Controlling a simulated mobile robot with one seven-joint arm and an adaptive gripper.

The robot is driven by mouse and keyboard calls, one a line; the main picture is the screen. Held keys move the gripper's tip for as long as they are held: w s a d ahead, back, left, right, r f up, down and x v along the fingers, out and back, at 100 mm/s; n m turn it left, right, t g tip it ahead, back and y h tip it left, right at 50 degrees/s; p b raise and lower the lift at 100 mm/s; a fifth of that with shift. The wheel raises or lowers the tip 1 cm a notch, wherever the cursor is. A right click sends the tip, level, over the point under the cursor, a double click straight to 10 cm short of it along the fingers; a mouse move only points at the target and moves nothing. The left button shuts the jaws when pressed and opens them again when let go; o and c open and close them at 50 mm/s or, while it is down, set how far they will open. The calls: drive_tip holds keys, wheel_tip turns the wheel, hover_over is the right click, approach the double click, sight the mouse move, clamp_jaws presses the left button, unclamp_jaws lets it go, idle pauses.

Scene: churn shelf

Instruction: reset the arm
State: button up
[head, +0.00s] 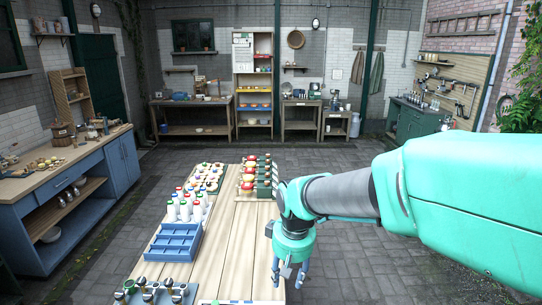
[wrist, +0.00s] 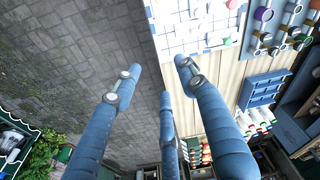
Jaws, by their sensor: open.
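My gripper (head: 290,272) hangs at the end of my teal arm, pointing down by the right edge of the wooden table (head: 218,262) in the head view. In the wrist view its blue fingers (wrist: 155,88) are spread apart with nothing between them. Below them show the paved floor and the edge of the table. The arm reaches in from the right of the head view. No object touches the fingers in either view.
The table holds a blue divided tray (head: 174,243), several white bottles (head: 185,212), red and yellow items (head: 249,178) and a rack of dark-topped pieces (head: 150,290) at the near end. A blue workbench (head: 75,195) stands left. Paved floor (head: 350,170) is clear.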

drive_tip(key=s+d+r+m+t+b, duration=0.1)
drive_tip(key=s+d+r+m, duration=0.2)
drive_tip(key=s+d, duration=0.5)
drive_tip(key=s+d+r+m+t, duration=0.2)
drive_tip(key=s+d+r, duration=0.4)
drive_tip(key=s, duration=0.9)
drive_tip(key=shift+s+d+m+t+h+b, duration=0.3)
drive_tip(key=shift+d+m+b, duration=0.1)
drive_tip(key=shift+d, duration=0.85)
